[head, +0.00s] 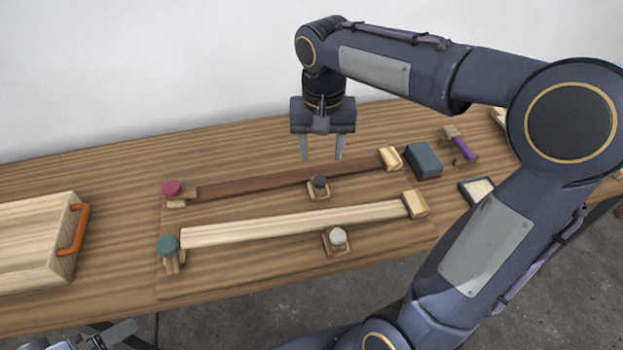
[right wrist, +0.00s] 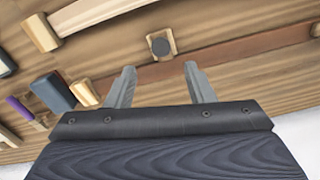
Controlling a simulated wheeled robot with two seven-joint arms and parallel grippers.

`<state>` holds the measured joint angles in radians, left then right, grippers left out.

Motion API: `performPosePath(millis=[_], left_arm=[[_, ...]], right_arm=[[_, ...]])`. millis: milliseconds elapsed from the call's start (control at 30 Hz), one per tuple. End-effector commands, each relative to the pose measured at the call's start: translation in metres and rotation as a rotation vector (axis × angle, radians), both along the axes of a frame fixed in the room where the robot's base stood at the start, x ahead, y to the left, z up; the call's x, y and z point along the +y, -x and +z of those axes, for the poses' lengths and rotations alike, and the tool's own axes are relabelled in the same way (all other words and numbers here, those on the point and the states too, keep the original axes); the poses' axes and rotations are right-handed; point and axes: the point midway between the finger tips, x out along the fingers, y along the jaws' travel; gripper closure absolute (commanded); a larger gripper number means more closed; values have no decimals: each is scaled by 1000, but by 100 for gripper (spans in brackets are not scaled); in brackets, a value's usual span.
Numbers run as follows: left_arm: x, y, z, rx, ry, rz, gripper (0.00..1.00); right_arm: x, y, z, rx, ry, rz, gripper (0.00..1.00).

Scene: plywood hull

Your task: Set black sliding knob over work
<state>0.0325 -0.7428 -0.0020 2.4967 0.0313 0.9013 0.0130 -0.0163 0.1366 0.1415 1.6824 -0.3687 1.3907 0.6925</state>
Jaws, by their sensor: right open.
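The black knob (head: 320,182) sits on a small wooden slider block (head: 318,194) at the front edge of the dark brown strip (head: 270,180), right of its middle. In the right wrist view the black knob (right wrist: 160,46) shows just beyond the fingertips. My right gripper (head: 322,157) is open and empty, pointing down above and slightly behind the knob. Its two fingers (right wrist: 160,70) are apart and do not touch the knob. My left gripper (head: 112,335) shows only partly at the bottom left edge. I see no readable label for "work".
A pale strip (head: 290,223) with a white knob (head: 338,237) lies in front. Red (head: 172,188) and teal (head: 168,245) knobs stand at the left ends. A dark block (head: 423,161) and purple-handled tool (head: 462,147) lie right. A wooden box (head: 35,245) with orange handle stands left.

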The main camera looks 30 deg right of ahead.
Motion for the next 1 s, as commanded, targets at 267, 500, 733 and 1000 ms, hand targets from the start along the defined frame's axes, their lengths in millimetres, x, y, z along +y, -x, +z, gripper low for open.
performPosePath(millis=[267, 500, 733, 1000], left_arm=[[0, 0, -4, -1, 0, 0, 8], [0, 0, -7, 0, 0, 0, 8], [0, 0, -8, 0, 0, 0, 8], [0, 0, -8, 0, 0, 0, 8]], right_arm=[[0, -1, -34, 8, 4, -6, 52], [0, -2, -68, 5, 4, -5, 52], [0, -2, -78, 3, 3, -5, 52], [0, -2, -77, 3, 3, -4, 63]])
